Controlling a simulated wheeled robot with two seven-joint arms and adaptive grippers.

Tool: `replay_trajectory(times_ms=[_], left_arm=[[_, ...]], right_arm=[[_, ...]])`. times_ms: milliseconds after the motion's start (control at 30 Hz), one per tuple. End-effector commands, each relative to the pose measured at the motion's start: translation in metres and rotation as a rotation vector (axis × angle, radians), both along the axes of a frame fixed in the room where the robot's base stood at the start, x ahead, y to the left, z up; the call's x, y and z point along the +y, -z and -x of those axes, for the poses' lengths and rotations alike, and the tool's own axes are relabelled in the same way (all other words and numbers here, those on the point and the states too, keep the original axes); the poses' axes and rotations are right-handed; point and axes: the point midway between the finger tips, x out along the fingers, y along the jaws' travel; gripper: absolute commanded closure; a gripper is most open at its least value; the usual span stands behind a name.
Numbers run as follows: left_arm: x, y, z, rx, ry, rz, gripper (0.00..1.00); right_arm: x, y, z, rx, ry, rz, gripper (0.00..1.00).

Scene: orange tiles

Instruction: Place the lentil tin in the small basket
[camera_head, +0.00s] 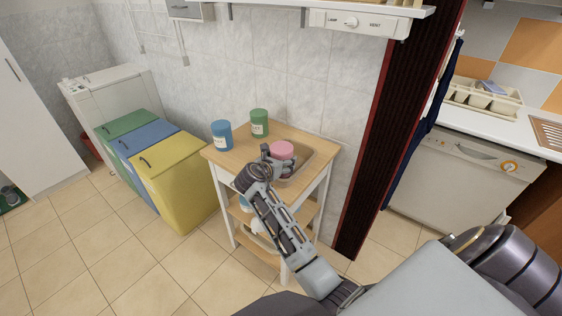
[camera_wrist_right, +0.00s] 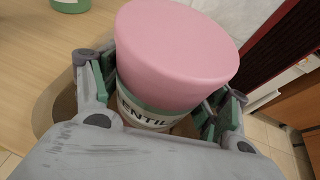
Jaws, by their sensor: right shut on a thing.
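The lentil tin (camera_head: 281,151) has a pink lid and stands at the right part of the small wooden trolley. In the right wrist view the tin (camera_wrist_right: 175,50) fills the middle, with a label reading "ENTIL". My right gripper (camera_head: 272,163) is shut on it, with a finger on each side of its body. A light brown rim (camera_wrist_right: 50,105), apparently the small basket, shows below and around the tin; in the head view the basket (camera_head: 305,167) is largely hidden by the tin and gripper. I cannot tell whether the tin touches its floor. My left gripper is not in view.
A blue tin (camera_head: 221,135) and a green tin (camera_head: 259,123) stand on the trolley top (camera_head: 235,153) at left and back. Coloured bins (camera_head: 178,180) stand left of the trolley. A dark red door frame (camera_head: 400,120) rises at its right.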

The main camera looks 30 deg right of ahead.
Motion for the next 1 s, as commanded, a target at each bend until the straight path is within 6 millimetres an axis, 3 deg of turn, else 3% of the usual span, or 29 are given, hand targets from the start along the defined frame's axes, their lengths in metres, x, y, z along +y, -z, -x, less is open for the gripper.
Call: replay_trajectory(times_ms=[167,200,233,767,1000], left_arm=[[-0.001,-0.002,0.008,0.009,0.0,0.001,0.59],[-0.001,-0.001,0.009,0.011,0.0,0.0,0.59],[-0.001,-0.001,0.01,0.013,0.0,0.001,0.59],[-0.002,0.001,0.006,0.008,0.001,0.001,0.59],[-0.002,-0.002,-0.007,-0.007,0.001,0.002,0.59]], right_arm=[[0.0,0.001,0.0,-0.001,0.0,0.002,0.62],[0.0,0.002,0.0,0.0,0.0,0.0,0.2],[0.0,0.002,0.0,0.0,0.0,0.0,0.16],[0.0,0.0,0.0,-0.001,0.0,-0.001,0.16],[0.018,-0.009,0.012,-0.001,-0.002,0.0,0.16]])
